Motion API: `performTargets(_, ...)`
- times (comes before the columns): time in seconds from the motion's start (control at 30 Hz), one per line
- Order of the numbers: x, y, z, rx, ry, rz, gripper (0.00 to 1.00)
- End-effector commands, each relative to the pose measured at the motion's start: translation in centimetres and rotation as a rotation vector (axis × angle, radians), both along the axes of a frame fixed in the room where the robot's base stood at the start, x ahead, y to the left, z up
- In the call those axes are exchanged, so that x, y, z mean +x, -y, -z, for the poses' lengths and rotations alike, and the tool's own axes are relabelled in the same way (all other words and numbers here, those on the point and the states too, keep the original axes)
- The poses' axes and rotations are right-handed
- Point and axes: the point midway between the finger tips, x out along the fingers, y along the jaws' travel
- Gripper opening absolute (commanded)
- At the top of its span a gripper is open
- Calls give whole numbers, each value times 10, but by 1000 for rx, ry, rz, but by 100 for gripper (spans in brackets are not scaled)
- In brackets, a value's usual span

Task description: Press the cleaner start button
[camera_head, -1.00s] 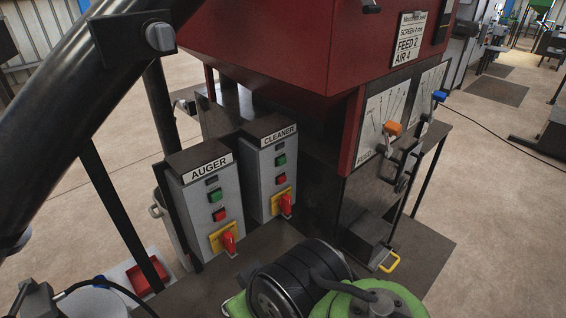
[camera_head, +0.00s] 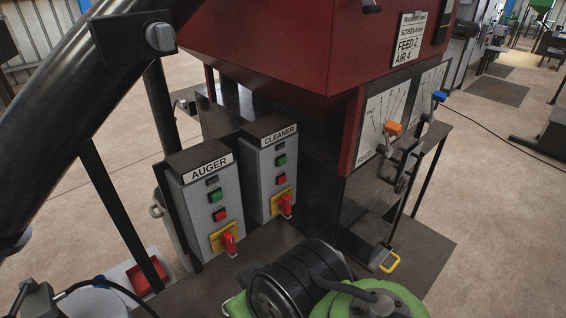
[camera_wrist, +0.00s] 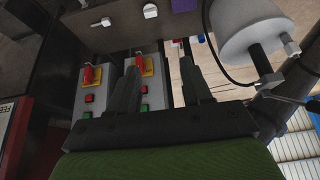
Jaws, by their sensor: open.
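The grey CLEANER box (camera_head: 268,180) stands right of the AUGER box (camera_head: 203,215) in the head view. On its front are a green button (camera_head: 281,160), a red button (camera_head: 281,179) below it and a red rotary switch (camera_head: 285,204) on a yellow plate. In the wrist view the boxes appear upside down. The left one, the CLEANER box, shows its green button (camera_wrist: 88,115) uncovered. My gripper (camera_wrist: 160,66) is open and empty, with its left finger in front of the right box. The fingers cannot be made out in the head view.
A red machine housing (camera_head: 280,45) overhangs behind the boxes. Levers with orange (camera_head: 393,129) and blue (camera_head: 439,96) knobs stand to the right. A thick black pipe (camera_head: 75,105) slants across the left. A white cylinder (camera_wrist: 243,30) is at upper right in the wrist view.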

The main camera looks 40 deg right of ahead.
Motion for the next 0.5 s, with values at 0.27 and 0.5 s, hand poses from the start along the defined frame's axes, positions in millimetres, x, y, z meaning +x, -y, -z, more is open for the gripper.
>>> performTargets(0.27, 0, 0, 0, 0, 0, 0, 35)
performTargets(0.5, 0, 0, 0, 0, 0, 0, 0)
